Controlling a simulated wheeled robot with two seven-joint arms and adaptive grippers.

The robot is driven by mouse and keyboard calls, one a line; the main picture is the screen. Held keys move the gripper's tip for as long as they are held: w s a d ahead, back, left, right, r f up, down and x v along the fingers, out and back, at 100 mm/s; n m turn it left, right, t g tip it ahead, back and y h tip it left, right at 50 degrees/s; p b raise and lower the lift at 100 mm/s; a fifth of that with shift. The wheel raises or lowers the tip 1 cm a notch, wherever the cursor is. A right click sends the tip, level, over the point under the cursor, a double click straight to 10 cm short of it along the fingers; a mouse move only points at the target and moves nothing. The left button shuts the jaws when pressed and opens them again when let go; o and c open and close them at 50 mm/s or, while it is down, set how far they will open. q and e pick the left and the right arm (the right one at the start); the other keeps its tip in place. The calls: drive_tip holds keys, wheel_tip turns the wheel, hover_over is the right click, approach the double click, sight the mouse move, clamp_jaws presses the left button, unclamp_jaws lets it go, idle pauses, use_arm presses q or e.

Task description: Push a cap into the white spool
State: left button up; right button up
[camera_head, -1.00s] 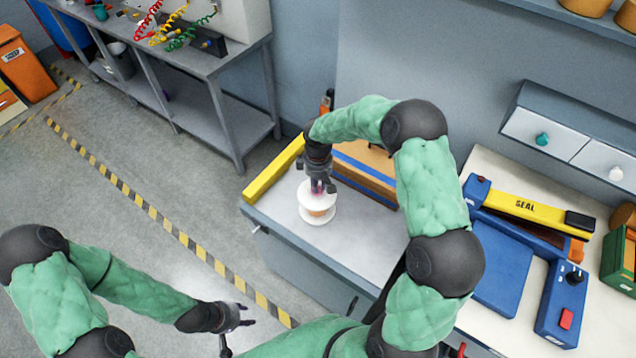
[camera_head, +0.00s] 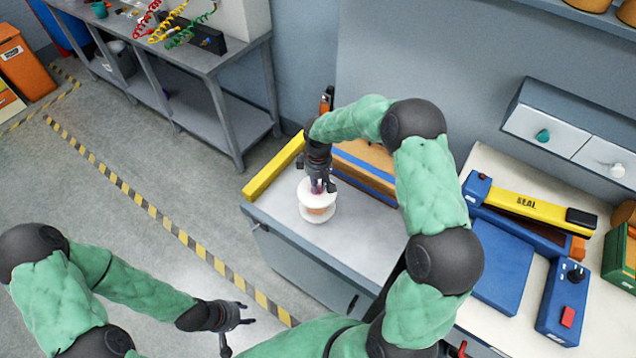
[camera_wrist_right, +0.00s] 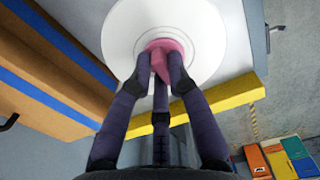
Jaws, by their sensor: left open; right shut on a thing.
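The white spool (camera_head: 318,209) stands upright on the grey worktop, with an orange-brown band around its middle. My right gripper (camera_head: 319,186) points down over the spool's top. In the right wrist view my right gripper (camera_wrist_right: 161,75) is shut on a pink cap (camera_wrist_right: 160,46) at the centre of the spool's white top flange (camera_wrist_right: 212,58). The fingers hide part of the cap, and I cannot tell how deep it sits in the hole. My left gripper (camera_head: 236,325) is open and empty at the lower left, over the floor and away from the spool.
A yellow bar (camera_head: 273,166) edges the worktop (camera_head: 268,215) on the left. A blue sealer with a yellow arm (camera_head: 528,207) sits on the right bench. The worktop in front of the spool is clear.

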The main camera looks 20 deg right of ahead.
drive_tip(key=o, duration=0.9)
drive_tip(key=shift+f, duration=0.1)
drive_tip(key=shift+c, duration=0.2)
wheel_tip(320, 180, up, 12)
